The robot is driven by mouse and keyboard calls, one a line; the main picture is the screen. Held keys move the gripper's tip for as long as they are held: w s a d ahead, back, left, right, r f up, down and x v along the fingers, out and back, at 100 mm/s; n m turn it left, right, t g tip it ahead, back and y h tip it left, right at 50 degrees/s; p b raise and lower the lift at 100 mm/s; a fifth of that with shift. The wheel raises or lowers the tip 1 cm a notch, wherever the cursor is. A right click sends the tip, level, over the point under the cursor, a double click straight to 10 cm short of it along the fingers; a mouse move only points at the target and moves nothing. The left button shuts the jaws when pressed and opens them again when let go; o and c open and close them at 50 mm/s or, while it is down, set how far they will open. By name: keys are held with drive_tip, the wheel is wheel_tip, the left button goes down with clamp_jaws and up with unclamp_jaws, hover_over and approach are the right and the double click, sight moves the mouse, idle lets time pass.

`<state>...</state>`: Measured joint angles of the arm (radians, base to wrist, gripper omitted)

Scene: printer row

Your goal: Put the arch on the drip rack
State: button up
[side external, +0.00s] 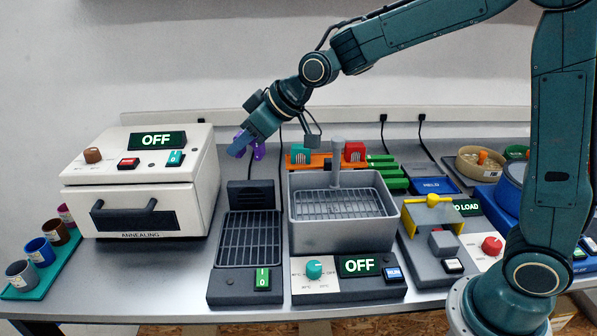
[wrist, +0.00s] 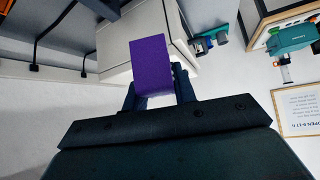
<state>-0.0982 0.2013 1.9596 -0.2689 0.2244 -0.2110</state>
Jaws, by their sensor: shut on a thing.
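The purple arch (wrist: 151,66) is between the fingers of my gripper (wrist: 156,90) in the wrist view, showing as a plain block face. In the side view my gripper (side external: 243,145) is shut on the arch (side external: 259,151), which is partly hidden by the fingers. It is held in the air behind and above a dark slatted rack (side external: 249,240) with a black box at its back. Another grid (side external: 345,204) lies inside the grey basin to the right. I cannot tell for sure which is the drip rack; both look empty.
A white annealing oven (side external: 140,180) reading OFF stands left of the rack. A teal holder (side external: 45,265) with several cups is at far left. The basin's post (side external: 337,160) rises at its back. A grey fixture with a yellow clamp (side external: 432,202) stands right.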

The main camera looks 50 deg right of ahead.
drive_tip(key=m, duration=0.1)
hover_over(231, 243)
drive_tip(key=shift+f+h, duration=0.3)
drive_tip(key=shift+f, duration=0.35)
wheel_tip(231, 243, down, 16)
drive_tip(key=shift+f, duration=0.1)
drive_tip(key=shift+f, duration=1.9)
drive_tip(key=shift+f, duration=0.15)
drive_tip(key=o, duration=1)
